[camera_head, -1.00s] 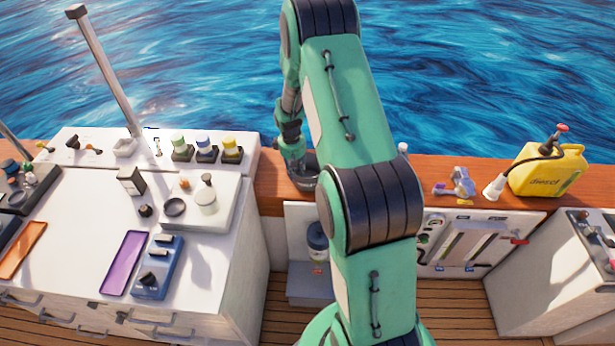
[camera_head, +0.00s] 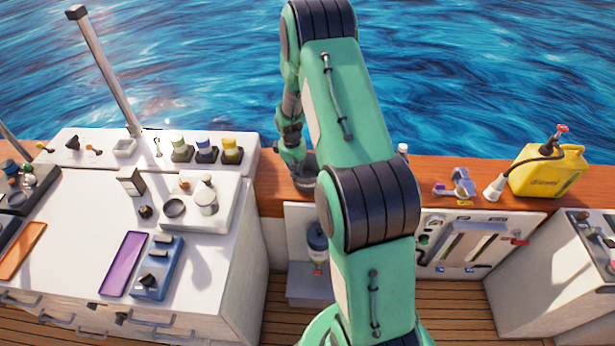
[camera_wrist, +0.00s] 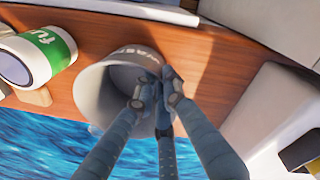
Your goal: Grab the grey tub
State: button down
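The grey tub (camera_wrist: 92,98) is a round, open container with dark lettering near its rim. It stands on the wooden ledge beside the water, and its dark rim also shows in the head view (camera_head: 306,184), partly hidden by my arm. My gripper (camera_wrist: 157,88) has its fingertips drawn close together at the right side of the tub's mouth. They look closed on the tub's rim, though the contact itself is hidden by the fingers. In the head view my gripper (camera_head: 294,154) reaches down to the tub from above.
A white container with a green band (camera_wrist: 40,52) stands close beside the tub in the wrist view. The wooden ledge (camera_head: 425,172) carries a purple-grey tool (camera_head: 458,184) and a yellow diesel can (camera_head: 548,172) to the right. A white counter (camera_head: 85,205) with several small items is left.

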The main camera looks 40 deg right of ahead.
jog(key=shift+r, duration=0.1)
dwell(0.4)
jog(key=shift+r, duration=0.55)
notch_tip(320, 180, up, 2)
jog(key=shift+w+r+p, duration=0.1)
jog(key=shift+p, duration=0.25)
jog(key=s+a, duration=0.3)
jog(key=s, duration=0.4)
jog(key=s+a+r+p, duration=0.1)
jog(key=s+a, duration=0.3)
jog(key=s, duration=0.3)
jog(key=shift+s+r, duration=0.2)
jog(key=shift+r, duration=0.05)
jog(key=shift+a, duration=0.1)
